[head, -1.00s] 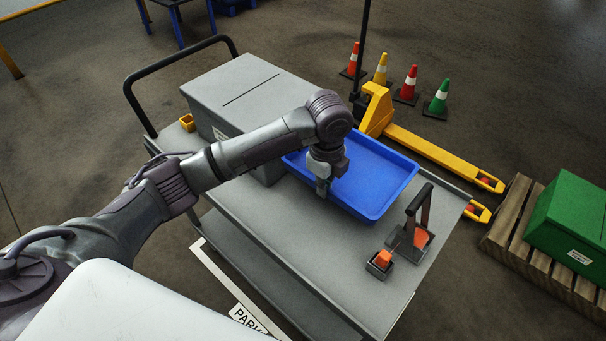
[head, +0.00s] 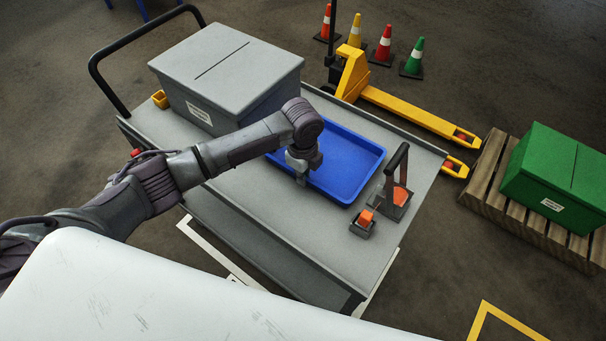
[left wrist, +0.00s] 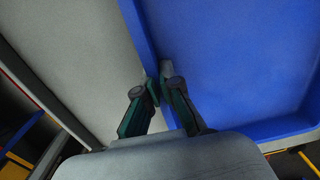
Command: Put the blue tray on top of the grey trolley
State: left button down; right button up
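The blue tray (head: 345,165) lies level over the bare deck of the grey trolley (head: 235,200), between the grey box and the small fixtures. It appears to rest on the deck, though its underside is hidden. My left gripper (head: 300,172) is at the tray's near-left rim. In the left wrist view, its fingers (left wrist: 158,85) stand on both sides of the rim of the tray (left wrist: 225,65), close against it, one inside and one outside. The trolley deck (left wrist: 75,60) shows to the left of the rim. My right gripper is out of view.
A grey slotted box (head: 225,75) stands on the trolley's left part. A black-handled fixture (head: 397,185) and a small holder with an orange block (head: 364,222) stand right of the tray. Beyond are a yellow pallet truck (head: 410,112), several cones and a green box (head: 548,165) on a pallet.

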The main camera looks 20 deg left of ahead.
pick_arm(q)
jog(key=c, duration=1.8)
grip_release()
jog(key=shift+f, duration=0.15)
jog(key=o, duration=0.5)
notch_tip(320, 180, up, 12)
jog(key=shift+s+r+b, duration=0.15)
jog(key=shift+r+b, duration=0.05)
jog(key=shift+b, duration=0.25)
